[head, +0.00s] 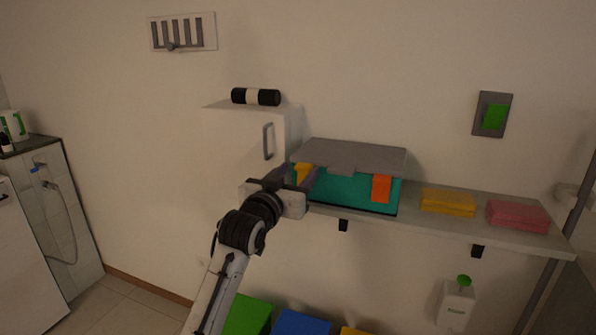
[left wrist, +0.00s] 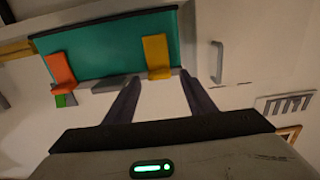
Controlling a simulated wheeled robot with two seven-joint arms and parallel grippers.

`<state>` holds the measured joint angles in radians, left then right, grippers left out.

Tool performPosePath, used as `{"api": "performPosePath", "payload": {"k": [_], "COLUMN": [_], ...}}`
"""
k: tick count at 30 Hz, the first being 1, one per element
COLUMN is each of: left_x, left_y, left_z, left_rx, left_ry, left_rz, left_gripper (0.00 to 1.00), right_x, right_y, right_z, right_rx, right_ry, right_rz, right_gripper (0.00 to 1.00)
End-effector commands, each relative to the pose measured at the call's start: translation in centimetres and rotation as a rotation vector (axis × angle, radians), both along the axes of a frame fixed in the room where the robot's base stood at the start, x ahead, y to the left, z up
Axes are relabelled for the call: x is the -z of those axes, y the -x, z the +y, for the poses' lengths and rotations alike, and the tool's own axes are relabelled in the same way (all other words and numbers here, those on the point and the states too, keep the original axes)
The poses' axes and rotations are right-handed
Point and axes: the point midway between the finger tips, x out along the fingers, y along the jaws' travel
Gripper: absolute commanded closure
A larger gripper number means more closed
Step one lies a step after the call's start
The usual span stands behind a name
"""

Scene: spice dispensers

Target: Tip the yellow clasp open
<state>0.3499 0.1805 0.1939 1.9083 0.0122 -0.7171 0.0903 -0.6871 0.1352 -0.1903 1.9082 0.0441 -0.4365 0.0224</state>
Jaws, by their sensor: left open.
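A teal box (head: 345,188) with a grey lid (head: 352,156) sits on the wall shelf. It has a yellow clasp (head: 302,172) at its left front and an orange clasp (head: 381,188) at its right front. My left gripper (head: 312,178) is in front of the box's left end, close to the yellow clasp and partly covering it. In the left wrist view the yellow clasp (left wrist: 156,57) lies flat against the teal front, ahead of and between the open fingers (left wrist: 158,86); nothing is held. The orange clasp (left wrist: 61,73) shows left there. My right gripper is not seen.
The shelf (head: 440,225) also carries yellow cloths (head: 447,202) and pink cloths (head: 518,215) to the right. A white cabinet (head: 235,135) with a grey handle (head: 268,141) stands just left of the box. Green and blue bins (head: 301,322) are below.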

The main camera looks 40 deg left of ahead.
Motion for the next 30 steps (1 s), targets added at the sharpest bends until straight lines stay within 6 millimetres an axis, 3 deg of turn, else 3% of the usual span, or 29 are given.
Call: {"api": "performPosePath", "payload": {"k": [11,21,30], "left_x": [0.0,0.0,0.6], "left_y": [-0.8,-0.8,-1.2], "left_z": [0.2,0.2,-0.8], "left_rx": [0.0,0.0,0.015], "left_ry": [-0.001,0.0,-0.005], "left_rz": [-0.001,-0.001,-0.026], "left_gripper": [0.5,1.0,1.0], "right_x": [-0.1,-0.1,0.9], "right_y": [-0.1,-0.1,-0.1], "right_z": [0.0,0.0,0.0], "right_rx": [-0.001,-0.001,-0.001], "right_ry": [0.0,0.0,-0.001], "right_rz": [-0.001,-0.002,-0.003], "right_gripper": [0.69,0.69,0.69]}}
